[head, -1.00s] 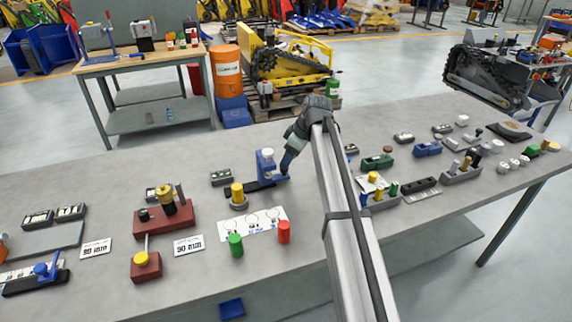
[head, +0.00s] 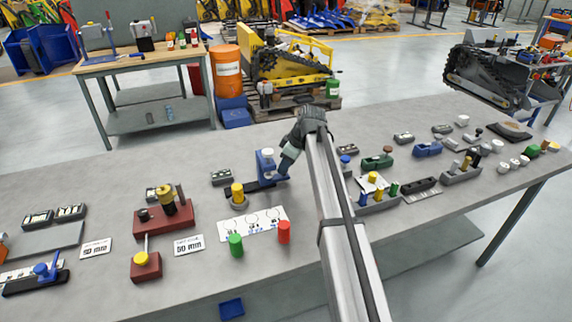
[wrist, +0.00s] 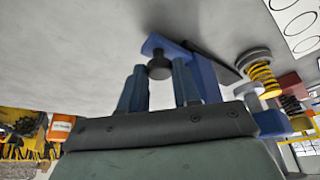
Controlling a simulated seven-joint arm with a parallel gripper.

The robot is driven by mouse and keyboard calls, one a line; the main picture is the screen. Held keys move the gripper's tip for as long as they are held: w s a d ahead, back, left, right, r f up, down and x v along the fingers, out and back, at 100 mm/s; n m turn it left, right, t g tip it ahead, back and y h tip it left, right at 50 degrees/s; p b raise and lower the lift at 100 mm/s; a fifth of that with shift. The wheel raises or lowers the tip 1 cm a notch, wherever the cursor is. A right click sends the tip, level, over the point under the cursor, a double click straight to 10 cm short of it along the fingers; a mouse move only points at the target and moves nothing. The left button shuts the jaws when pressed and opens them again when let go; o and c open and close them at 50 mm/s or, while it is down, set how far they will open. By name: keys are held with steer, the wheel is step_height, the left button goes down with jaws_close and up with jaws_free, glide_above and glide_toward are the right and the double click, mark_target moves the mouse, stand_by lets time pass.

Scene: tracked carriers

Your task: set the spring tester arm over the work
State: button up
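The spring tester has a blue post (head: 265,168) with a white cap on a dark flat base. In the wrist view its blue arm (wrist: 163,45) sticks out from the post, with a round black pad (wrist: 160,68) at its end. The work, a yellow spring (head: 238,192) on a grey seat, stands at the left end of the base; it also shows in the wrist view (wrist: 262,76). The arm points away from the spring. My gripper (wrist: 160,85) is open, its blue fingers on either side of the pad and arm end. Contact cannot be told.
A white card with circles (head: 262,220) lies in front of the tester, with a green cylinder (head: 235,244) and a red cylinder (head: 283,232) by it. A red-based fixture (head: 165,215) stands to the left. A small grey block (head: 221,178) lies behind the base.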

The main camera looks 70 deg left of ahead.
jaws_close()
steer(key=s, duration=1)
steer(key=shift+s, duration=0.25)
steer(key=o, duration=0.6)
jaws_free()
steer(key=shift+c, duration=0.2)
steer(key=v, duration=1.3)
steer(key=shift+w+d+r, duration=0.1)
steer(key=shift+r, duration=0.3)
